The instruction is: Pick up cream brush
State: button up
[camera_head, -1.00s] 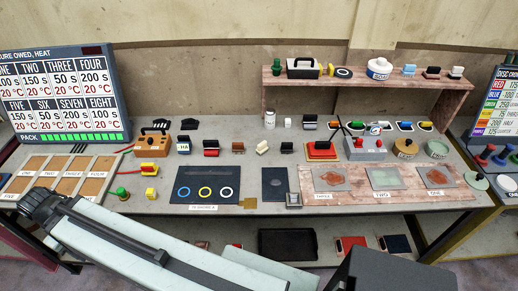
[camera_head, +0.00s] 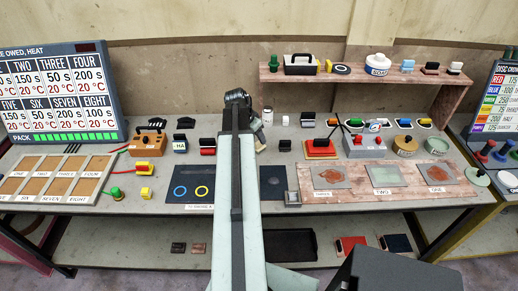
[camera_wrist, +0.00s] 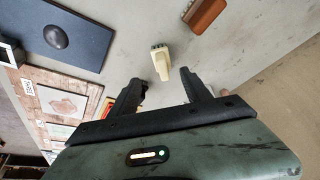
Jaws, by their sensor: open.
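The cream brush (camera_wrist: 161,64) lies on the grey bench top in the wrist view, with a dark bristled end away from me. My gripper (camera_wrist: 159,84) is open, and its two black fingers are spread at either side of the brush's near end. No finger visibly touches the brush, and the height of the fingers above it is hard to judge.
A brown block-like item (camera_wrist: 208,14) lies close to the brush's right in the wrist view. A dark blue mat with a black dome (camera_wrist: 56,37) lies at the left.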

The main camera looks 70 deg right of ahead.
aim_at(260, 147)
jog(key=b+x, duration=0.2)
jog(key=shift+f, duration=0.3)
jog(key=b+x, duration=0.5)
jog(key=shift+w+d+f+b, duration=0.15)
jog(key=shift+d+f+b, duration=0.05)
jog(key=shift+f+b, duration=0.1)
jog(key=shift+r, duration=0.25)
grip_shut()
